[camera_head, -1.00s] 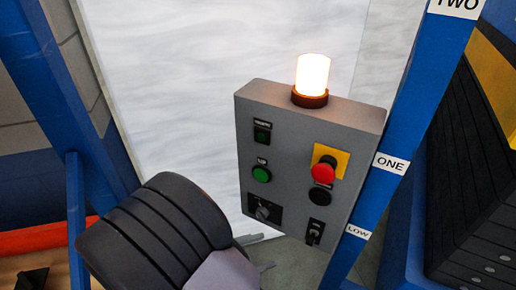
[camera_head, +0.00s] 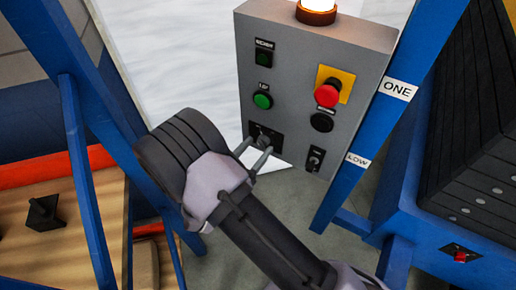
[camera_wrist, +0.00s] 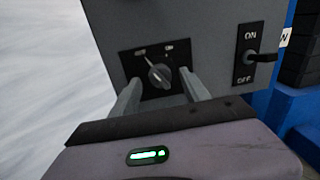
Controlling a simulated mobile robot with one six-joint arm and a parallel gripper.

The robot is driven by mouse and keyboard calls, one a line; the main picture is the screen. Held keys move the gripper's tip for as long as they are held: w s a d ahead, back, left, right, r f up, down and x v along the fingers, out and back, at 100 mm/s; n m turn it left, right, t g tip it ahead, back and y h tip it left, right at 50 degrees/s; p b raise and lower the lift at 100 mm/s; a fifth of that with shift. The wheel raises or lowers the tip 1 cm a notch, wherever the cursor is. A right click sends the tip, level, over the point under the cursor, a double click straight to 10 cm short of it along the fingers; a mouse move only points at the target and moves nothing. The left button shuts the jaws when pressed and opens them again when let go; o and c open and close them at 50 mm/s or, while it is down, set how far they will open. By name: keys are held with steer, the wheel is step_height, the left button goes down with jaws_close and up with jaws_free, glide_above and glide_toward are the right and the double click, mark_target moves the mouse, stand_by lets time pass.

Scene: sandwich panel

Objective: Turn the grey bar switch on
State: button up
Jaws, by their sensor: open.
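The grey bar switch (camera_head: 264,140) is a round knob with a raised bar on a black plate, at the lower left of the grey panel. In the wrist view the switch (camera_wrist: 159,74) sits between my fingertips, its bar tilted off upright, with small marks above it on the plate. My gripper (camera_head: 252,150) is open in front of the plate. In the wrist view my gripper (camera_wrist: 160,82) has one finger on each side of the knob, with gaps showing. I cannot tell whether the fingertips reach the plate.
An ON/OFF lever switch (camera_wrist: 262,57) is close at the right. A red button (camera_head: 327,94), a black button (camera_head: 321,122) and green buttons (camera_head: 263,101) are above. A blue post (camera_head: 385,110) borders the panel's right side. White sheeting (camera_head: 170,60) lies left of it.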

steer(key=shift+w+d, duration=0.3)
steer(key=shift+w, duration=0.15)
steer(key=shift+c, duration=0.4)
jaws_close()
